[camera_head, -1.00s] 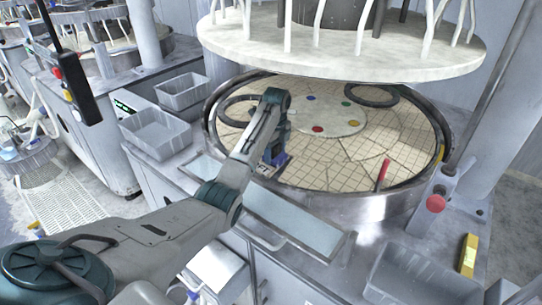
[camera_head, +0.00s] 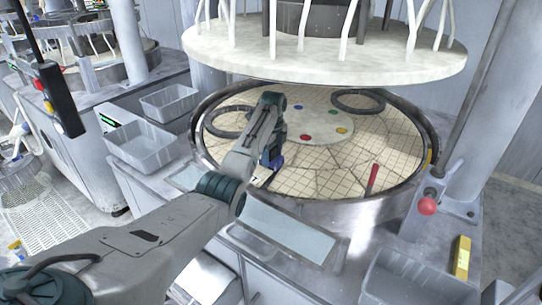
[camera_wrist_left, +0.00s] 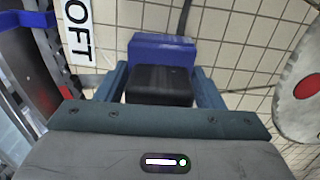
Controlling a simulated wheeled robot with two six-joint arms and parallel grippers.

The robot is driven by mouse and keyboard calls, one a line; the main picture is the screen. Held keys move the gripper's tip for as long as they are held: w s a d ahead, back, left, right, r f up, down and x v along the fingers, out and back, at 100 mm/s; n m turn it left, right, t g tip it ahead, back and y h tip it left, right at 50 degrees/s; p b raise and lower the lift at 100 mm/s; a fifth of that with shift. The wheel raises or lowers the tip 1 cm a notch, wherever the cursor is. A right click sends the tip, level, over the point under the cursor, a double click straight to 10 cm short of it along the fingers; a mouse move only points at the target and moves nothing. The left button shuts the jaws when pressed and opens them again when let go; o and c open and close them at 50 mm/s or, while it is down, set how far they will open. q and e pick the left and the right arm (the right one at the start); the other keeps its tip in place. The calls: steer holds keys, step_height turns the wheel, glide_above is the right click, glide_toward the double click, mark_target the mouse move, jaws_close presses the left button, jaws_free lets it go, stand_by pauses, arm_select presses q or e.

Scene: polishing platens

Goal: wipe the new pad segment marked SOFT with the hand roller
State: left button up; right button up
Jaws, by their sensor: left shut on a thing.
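My left gripper (camera_head: 271,153) is over the near left part of the round platen. In the left wrist view its fingers are shut on the black grip of the hand roller (camera_wrist_left: 162,50), whose blue body shows beyond them. The roller also shows small in the head view (camera_head: 274,157). The pad segment (camera_wrist_left: 240,50) is pale with a grid of lines. A white label with black letters, of which "OFT" is readable, lies on it left of the roller. The roller is at the pad surface, but I cannot tell if it touches. My right gripper is not in view.
The platen has a steel rim (camera_head: 330,211), two dark rings and a centre disc with coloured dots. A red-handled tool (camera_head: 373,180) stands at its near right. A large white upper plate (camera_head: 330,62) hangs above. A yellow block (camera_head: 462,256) and grey bins lie around.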

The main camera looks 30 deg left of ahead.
arm_select(q)
steer(key=shift+s+r+p, duration=0.1)
steer(key=shift+s+p, duration=0.65)
steer(key=shift+p, duration=0.4)
steer(key=shift+s+a, duration=0.1)
steer(key=shift+s, duration=0.25)
steer(key=shift+s+a+f, duration=0.1)
steer(key=shift+s+f, duration=0.1)
steer(key=shift+s, duration=0.2)
steer(key=shift+s+a, duration=0.1)
steer(key=shift+s, duration=1.3)
steer(key=shift+s+a, duration=0.3)
steer(key=shift+s, duration=0.6)
steer(key=shift+r, duration=0.1)
steer(key=shift+w+d, duration=0.1)
steer(key=shift+r, duration=0.1)
